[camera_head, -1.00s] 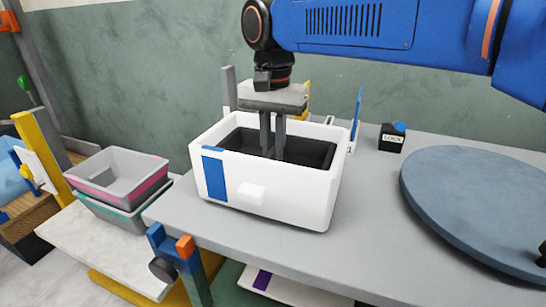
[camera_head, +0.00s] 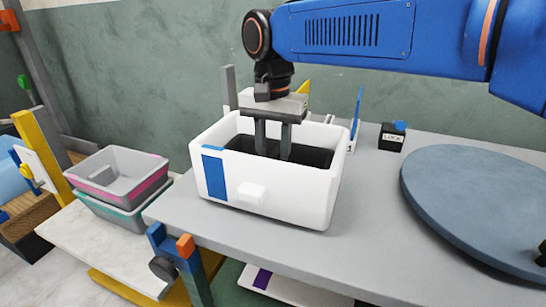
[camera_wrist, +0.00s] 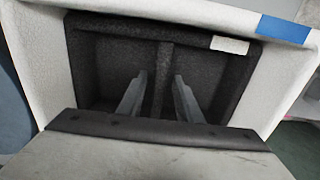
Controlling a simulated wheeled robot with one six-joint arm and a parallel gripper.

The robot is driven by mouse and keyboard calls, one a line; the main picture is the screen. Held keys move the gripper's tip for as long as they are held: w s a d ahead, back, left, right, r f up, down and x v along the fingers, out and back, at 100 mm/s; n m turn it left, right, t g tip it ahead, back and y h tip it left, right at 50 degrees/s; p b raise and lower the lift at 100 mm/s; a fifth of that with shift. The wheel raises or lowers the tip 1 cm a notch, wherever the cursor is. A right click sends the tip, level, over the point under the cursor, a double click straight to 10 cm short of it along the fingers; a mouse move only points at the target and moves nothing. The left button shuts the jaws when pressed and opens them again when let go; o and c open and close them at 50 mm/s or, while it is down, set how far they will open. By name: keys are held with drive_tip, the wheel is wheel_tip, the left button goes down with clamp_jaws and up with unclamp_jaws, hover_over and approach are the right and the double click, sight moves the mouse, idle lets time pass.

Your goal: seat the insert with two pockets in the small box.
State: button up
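The white box (camera_head: 310,195) with a blue stripe stands on the grey table. The dark insert (camera_head: 320,157) is inside it, below the rim; I cannot tell whether it rests flat on the floor. In the wrist view the insert (camera_wrist: 248,72) shows two pockets split by a divider (camera_wrist: 165,65). My gripper (camera_head: 273,158) reaches down into the box from above. Its fingers (camera_wrist: 158,78) stand apart, one on each side of the divider, with a gap to it. The front box wall hides the fingertips in the head view.
A round blue-grey disc (camera_head: 480,205) lies on the table at right. A small black block marked LOCK (camera_head: 392,138) stands at the back. Stacked grey trays (camera_head: 120,170) sit on a lower surface at left. Thin upright posts and panels stand behind the box.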

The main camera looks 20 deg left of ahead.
wheel_tip(320, 180, up, 12)
idle(0.5)
